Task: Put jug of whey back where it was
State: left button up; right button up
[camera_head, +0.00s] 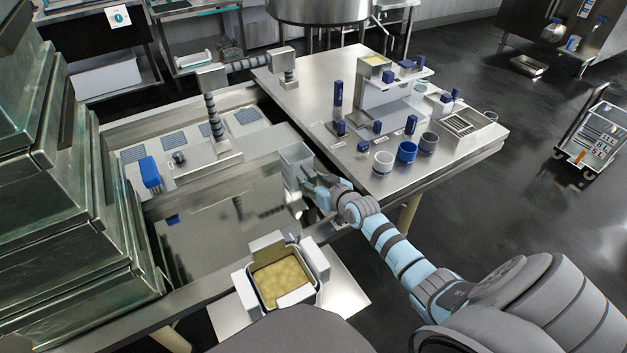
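A pale, see-through jug (295,160) is at the right rim of the steel sink basin, beside the table's left edge. My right gripper (310,188) reaches in from the lower right and is at the jug's near right side, seemingly closed on it. The fingers are small and partly hidden against the jug, and its contents are hard to make out. I cannot tell whether the jug touches the surface below. My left gripper is not in view.
A steel table (440,165) bears white and blue cups (407,152), blue-capped items and a white stand. An open mould of yellowish curd (282,275) stands in front. The basin (215,245) has a tap (213,115). Stacked metal boxes (60,190) crowd the left.

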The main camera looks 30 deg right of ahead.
jog(key=shift+s+r+p, duration=0.1)
jog(key=shift+r+p, duration=0.3)
jog(key=shift+p, duration=0.05)
jog(key=p+v, duration=0.8)
jog(key=v, duration=0.3)
jog(key=shift+s+r, duration=0.2)
jog(key=shift+s, duration=0.15)
jog(key=shift+f, duration=0.15)
